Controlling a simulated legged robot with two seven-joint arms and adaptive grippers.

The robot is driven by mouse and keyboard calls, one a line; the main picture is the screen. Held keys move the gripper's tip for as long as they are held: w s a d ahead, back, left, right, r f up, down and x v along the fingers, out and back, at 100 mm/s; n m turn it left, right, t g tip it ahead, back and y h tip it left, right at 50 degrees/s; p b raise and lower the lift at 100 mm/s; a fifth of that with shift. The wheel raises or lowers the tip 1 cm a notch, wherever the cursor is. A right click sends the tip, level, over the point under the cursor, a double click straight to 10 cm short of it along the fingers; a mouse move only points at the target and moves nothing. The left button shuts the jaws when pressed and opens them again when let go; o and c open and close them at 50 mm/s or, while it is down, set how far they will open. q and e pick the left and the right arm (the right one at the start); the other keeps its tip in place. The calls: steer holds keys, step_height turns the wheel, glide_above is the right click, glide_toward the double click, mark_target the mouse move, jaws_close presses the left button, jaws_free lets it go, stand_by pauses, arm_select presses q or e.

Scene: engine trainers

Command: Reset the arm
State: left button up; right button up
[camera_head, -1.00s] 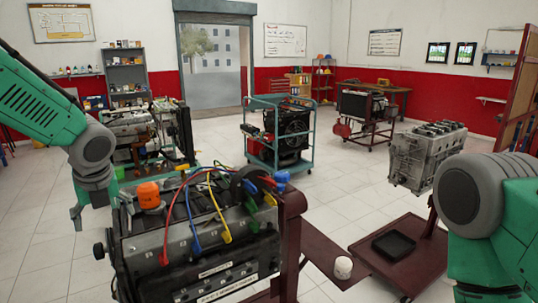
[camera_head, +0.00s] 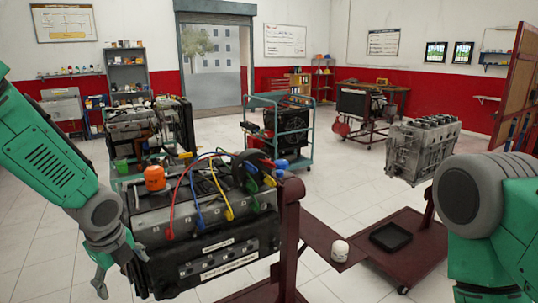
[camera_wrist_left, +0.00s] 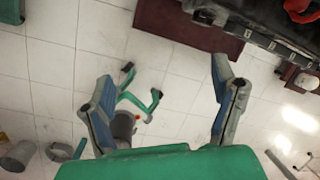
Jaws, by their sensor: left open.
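My left arm comes in from the left in the head view. Its green and grey gripper (camera_head: 121,272) hangs low at the left end of the near engine trainer (camera_head: 212,247), partly in front of it. I cannot tell whether it touches the engine.
The near engine carries an orange cap (camera_head: 154,178) and coloured cables. A dark red stand (camera_head: 385,268) holds a white can (camera_head: 340,250) and a black tray (camera_head: 390,237). A grey engine block (camera_head: 422,150) stands behind. Tiled floor is free between the trainers.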

arm_select(q)
steer(key=s+d+f+n+h+b, duration=0.1)
steer(key=s+f+n+b, duration=0.2)
steer(key=f, duration=0.4)
steer(key=s+d+f+n+g+b, duration=0.1)
steer(key=s+f+n, duration=0.2)
steer(key=s+f, duration=0.35)
steer(key=s+d+f+n+h+b, duration=0.1)
steer(key=s+d+f+n+b, duration=0.15)
steer(key=f, duration=0.55)
steer(key=s+a+f+n+b, duration=0.1)
steer(key=s+f+n+b, duration=0.2)
steer(key=s+f+n, duration=0.4)
steer(key=s+f+n+g+y+b, duration=0.1)
steer(key=s+f+n+b, duration=0.2)
steer(key=s+f+n, duration=0.4)
steer(key=s, duration=0.5)
steer(key=shift+s+a+b, duration=0.35)
steer(key=shift+b, duration=0.05)
steer(key=shift+a+f+n, duration=0.1)
steer(key=shift+f+n, duration=0.05)
steer(key=shift+n, duration=0.1)
steer(key=shift+o, duration=0.2)
steer(key=shift+w, duration=0.15)
